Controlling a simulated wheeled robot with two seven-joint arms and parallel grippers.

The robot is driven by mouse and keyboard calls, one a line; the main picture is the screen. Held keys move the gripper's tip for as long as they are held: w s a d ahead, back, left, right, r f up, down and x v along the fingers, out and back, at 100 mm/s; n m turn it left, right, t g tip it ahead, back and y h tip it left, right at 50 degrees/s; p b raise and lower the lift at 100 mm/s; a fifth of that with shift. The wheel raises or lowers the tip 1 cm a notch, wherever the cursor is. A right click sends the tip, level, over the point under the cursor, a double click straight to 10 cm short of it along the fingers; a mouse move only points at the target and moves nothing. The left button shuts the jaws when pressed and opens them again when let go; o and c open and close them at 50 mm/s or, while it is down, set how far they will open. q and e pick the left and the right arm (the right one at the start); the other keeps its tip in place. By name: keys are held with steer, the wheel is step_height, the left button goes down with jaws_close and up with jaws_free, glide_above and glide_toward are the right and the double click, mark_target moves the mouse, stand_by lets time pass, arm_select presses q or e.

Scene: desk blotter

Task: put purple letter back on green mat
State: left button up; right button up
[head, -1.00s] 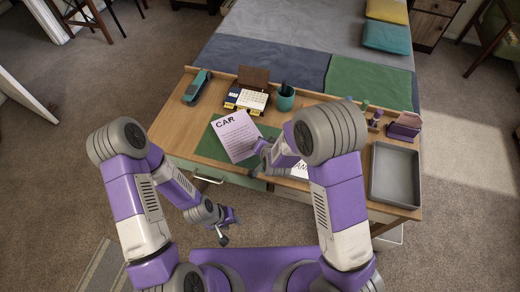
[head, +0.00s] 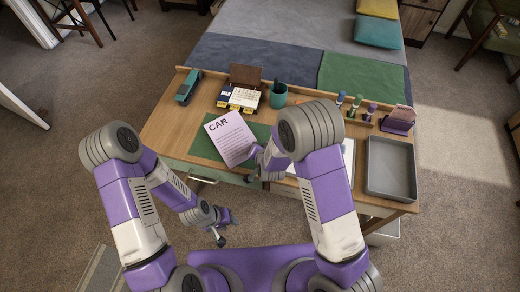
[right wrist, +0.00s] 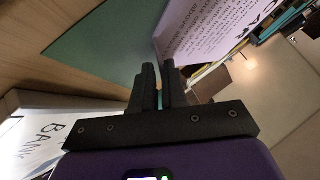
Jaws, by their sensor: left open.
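The purple letter (head: 230,138), a pale lilac sheet headed "CAR", is tilted over the green mat (head: 203,148) on the desk. It also shows in the right wrist view (right wrist: 215,30), raised at an angle from the mat (right wrist: 105,50). My right gripper (head: 257,160) is at the letter's lower right corner, partly hidden by my arm. In the right wrist view its fingers (right wrist: 163,72) are closed together on the letter's edge. My left gripper (head: 222,228) is open and empty, in front of the desk's front edge and away from the letter.
A white "BANK" sheet (right wrist: 25,145) lies beside the mat, mostly behind my right arm in the head view. A grey tray (head: 390,168) is at right.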

steer(key=p+v, duration=0.2)
steer(key=v, duration=0.9)
steer(key=shift+s+r, duration=0.3)
